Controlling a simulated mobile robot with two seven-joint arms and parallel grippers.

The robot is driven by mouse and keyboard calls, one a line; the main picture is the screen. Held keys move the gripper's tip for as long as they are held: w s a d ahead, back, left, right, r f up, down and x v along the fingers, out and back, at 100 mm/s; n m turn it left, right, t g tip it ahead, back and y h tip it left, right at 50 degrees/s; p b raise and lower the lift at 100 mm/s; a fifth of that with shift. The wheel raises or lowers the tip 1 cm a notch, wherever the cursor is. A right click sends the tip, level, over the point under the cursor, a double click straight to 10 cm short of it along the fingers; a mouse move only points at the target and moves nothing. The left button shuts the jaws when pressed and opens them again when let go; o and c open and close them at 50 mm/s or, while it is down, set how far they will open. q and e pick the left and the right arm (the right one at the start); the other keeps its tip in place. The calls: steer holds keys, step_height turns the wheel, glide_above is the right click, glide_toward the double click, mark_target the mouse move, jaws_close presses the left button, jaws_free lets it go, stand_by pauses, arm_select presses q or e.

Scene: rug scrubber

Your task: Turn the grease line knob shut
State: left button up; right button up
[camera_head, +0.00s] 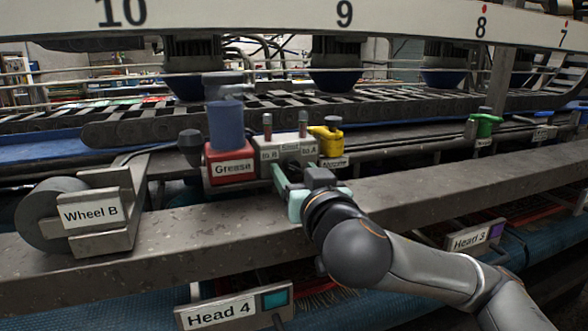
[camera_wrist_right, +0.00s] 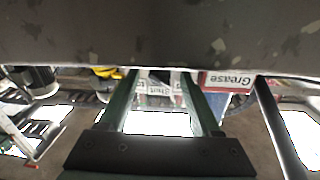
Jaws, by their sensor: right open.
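The red grease unit (camera_head: 230,165) with a blue cylinder on top and a "Grease" label stands on the rail in the head view. Its label also shows upside down in the right wrist view (camera_wrist_right: 232,80). Beside it is a grey valve block (camera_head: 285,147) marked "to B", "Shut" and "to A", with two red-tipped posts. I cannot make out the knob on its front clearly. My right gripper (camera_head: 292,171) is open with green fingers just in front of the block. In the wrist view the "Shut" label (camera_wrist_right: 159,89) shows between the fingers (camera_wrist_right: 158,78).
The Wheel B unit (camera_head: 92,213) is at left. A long grey beam (camera_head: 190,215) runs below the block. The Head 4 sign (camera_head: 234,306) hangs at the front.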

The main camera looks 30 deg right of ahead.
jaws_close()
stand_by(0.5)
